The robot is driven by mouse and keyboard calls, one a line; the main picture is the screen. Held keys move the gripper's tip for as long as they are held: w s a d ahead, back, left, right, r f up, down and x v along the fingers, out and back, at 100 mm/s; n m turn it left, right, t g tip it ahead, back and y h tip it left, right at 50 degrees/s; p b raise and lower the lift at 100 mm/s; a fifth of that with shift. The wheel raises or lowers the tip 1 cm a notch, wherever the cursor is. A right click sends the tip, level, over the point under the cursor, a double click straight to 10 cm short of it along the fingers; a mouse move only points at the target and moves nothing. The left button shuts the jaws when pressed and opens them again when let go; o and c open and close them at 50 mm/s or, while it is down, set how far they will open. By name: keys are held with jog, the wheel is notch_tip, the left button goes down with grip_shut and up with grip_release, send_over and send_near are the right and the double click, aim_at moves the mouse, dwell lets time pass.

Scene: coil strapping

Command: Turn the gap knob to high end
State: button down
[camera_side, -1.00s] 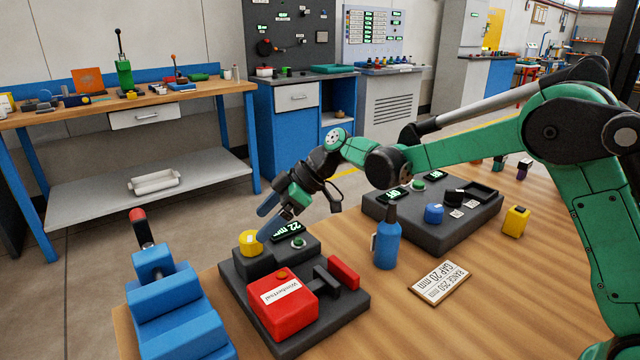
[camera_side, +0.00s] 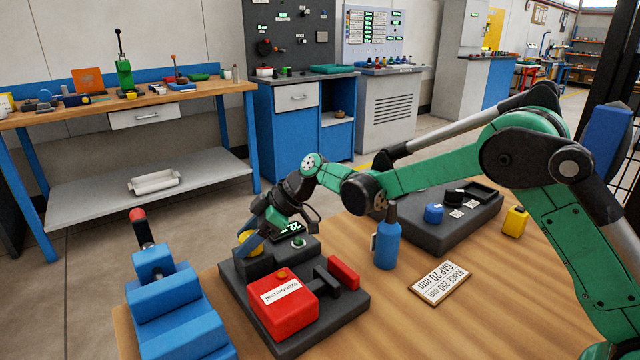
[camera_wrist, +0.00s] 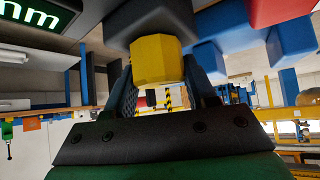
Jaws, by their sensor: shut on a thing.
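The yellow gap knob (camera_side: 246,238) sits on the dark block at the back left of the base unit, mostly behind my fingers in the side view. In the wrist view the knob (camera_wrist: 157,58) lies between my two fingers. My gripper (camera_side: 250,240) is shut on the knob; it also shows in the wrist view (camera_wrist: 163,85). A green-lit display (camera_side: 287,228) stands beside the knob; its reading is partly hidden by my gripper, with a 22 showing. In the wrist view only "mm" shows on the display (camera_wrist: 40,14).
The red box (camera_side: 283,299) and a red block (camera_side: 343,271) are on the same base. A blue lever machine (camera_side: 170,300) stands left. A blue bottle (camera_side: 387,242) and a sign reading GAP 20 mm (camera_side: 440,283) are to the right. The wood tabletop at front right is clear.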

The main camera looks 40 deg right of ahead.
jog(key=shift+m, duration=0.3)
jog(key=m+t+h, duration=0.2)
jog(key=m+t, duration=0.1)
jog(key=m, duration=0.1)
jog(key=shift+h, duration=0.3)
jog(key=m+h, duration=0.1)
jog(key=m, duration=0.1)
jog(key=m+t+h, duration=0.1)
jog(key=m+h, duration=0.1)
jog(key=m, duration=0.1)
jog(key=shift+t, duration=0.3)
jog(key=m+h, duration=0.3)
jog(key=m, duration=0.1)
jog(key=shift+d+h, duration=0.1)
jog(key=shift+h, duration=0.2)
jog(key=m+g+h, duration=0.1)
jog(key=m+h, duration=0.2)
jog(key=m, duration=0.1)
jog(key=shift+d+m, duration=0.1)
jog(key=shift+m, duration=0.2)
jog(key=shift+c, duration=1.4)
grip_release()
